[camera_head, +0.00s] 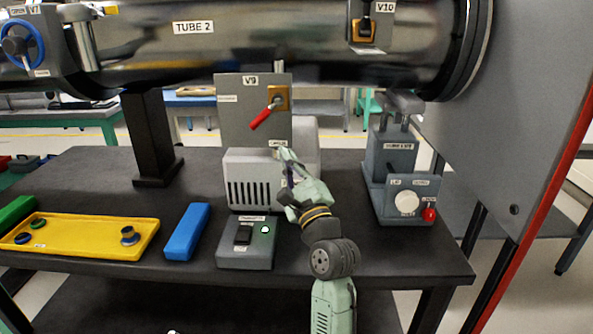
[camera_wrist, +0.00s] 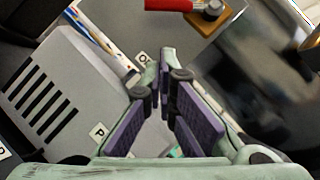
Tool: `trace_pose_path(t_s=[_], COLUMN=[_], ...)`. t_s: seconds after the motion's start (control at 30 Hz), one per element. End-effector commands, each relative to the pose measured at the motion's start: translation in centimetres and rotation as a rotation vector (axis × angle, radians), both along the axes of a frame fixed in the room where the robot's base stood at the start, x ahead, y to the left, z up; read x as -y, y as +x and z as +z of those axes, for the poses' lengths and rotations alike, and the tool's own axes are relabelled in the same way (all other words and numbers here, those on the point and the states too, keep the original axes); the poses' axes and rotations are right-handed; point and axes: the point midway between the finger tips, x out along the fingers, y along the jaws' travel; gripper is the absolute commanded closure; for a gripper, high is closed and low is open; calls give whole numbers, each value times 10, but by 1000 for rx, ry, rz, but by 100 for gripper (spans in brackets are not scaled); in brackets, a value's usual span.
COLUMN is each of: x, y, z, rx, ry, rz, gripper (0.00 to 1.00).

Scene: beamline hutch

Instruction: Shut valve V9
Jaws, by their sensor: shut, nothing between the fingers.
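Valve V9 is a grey panel (camera_head: 235,125) under the tube, with a yellow-orange mount and a red-gripped lever (camera_head: 262,117). The lever slants down to the left from its pivot. In the wrist view the red lever (camera_wrist: 170,5) shows at the top edge, partly cut off, beside its yellow mount (camera_wrist: 210,14). My gripper (camera_head: 284,152) is shut and empty, just below the V9 panel's lower edge and lower right of the lever, apart from it. In the wrist view my gripper's fingertips (camera_wrist: 166,60) meet below the lever.
A vented light-grey box (camera_head: 247,178) stands below V9. A switch box with a green light (camera_head: 246,243), a blue block (camera_head: 187,232) and a yellow tray (camera_head: 95,222) lie to the left. A box with a white dial and red knob (camera_head: 409,203) stands right. Tube 2 (camera_head: 250,50) runs overhead.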

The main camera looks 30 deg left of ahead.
Motion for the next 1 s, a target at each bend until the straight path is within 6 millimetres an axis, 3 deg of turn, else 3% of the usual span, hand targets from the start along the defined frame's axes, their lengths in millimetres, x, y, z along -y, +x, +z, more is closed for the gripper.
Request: trace_pose_path(t_s=[0.13,0.4,1.0], x=[-24,-46,-49], y=[15,7,9], z=[15,37,39], rx=[1,1,-6], ry=[0,-1,9], rz=[1,0,-1], gripper=[100,100,100])
